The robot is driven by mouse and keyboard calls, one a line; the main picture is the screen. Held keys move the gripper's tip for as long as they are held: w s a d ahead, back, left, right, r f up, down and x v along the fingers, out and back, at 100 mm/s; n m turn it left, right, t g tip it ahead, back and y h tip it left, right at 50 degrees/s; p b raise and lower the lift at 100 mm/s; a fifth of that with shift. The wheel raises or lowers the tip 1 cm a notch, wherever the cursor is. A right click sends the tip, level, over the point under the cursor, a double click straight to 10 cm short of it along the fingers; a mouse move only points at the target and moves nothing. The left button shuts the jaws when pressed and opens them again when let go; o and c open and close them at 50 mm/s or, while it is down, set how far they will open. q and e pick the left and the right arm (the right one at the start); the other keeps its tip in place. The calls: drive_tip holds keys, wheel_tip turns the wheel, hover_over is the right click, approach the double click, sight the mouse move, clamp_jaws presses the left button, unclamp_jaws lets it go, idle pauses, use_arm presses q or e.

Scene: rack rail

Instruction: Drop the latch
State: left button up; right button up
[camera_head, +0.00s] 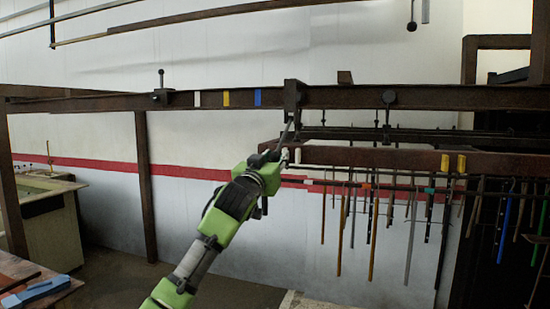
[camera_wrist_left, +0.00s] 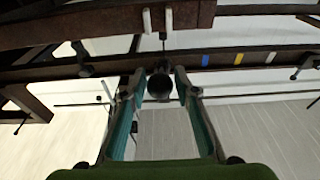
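A dark block (camera_head: 292,97) sits on the long dark rail, and a thin slanted rod (camera_head: 287,131) runs down from it toward my gripper. I take the block and rod to be the latch. My left gripper (camera_head: 275,155) is raised just below the block, at the left end of a lower beam. In the left wrist view, the two fingers of my left gripper (camera_wrist_left: 160,78) stand apart, one on each side of a dark round knob (camera_wrist_left: 160,86). Whether the fingers touch the knob is not clear. My right gripper is not in view.
The long rail (camera_head: 430,97) carries white, yellow and blue marks and a knobbed stop (camera_head: 161,90) at left. The lower beam (camera_head: 380,158) extends right, close to my gripper, with many hanging rods (camera_head: 375,225) below. A dark post (camera_head: 145,185) stands at left.

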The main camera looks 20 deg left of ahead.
use_arm(q)
drive_tip(key=shift+c, duration=1.2)
drive_tip(key=shift+w+f, duration=0.2)
drive_tip(key=shift+f, duration=0.35)
drive_tip(key=shift+o, duration=0.2)
drive_tip(key=shift+w+d+f, duration=0.1)
drive_tip(key=shift+w+f, duration=1.6)
drive_tip(key=shift+f, duration=0.2)
drive_tip(key=shift+w+f, duration=0.8)
drive_tip(key=shift+w, duration=0.15)
drive_tip(key=shift+c, duration=0.2)
drive_tip(key=shift+w+f, duration=0.35)
drive_tip(key=shift+w, duration=0.3)
drive_tip(key=shift+w+f, duration=0.35)
drive_tip(key=shift+w, duration=0.25)
drive_tip(key=shift+w+f, duration=0.35)
drive_tip(key=shift+w, duration=0.3)
drive_tip(key=o, duration=1)
drive_tip(key=shift+d, duration=0.1)
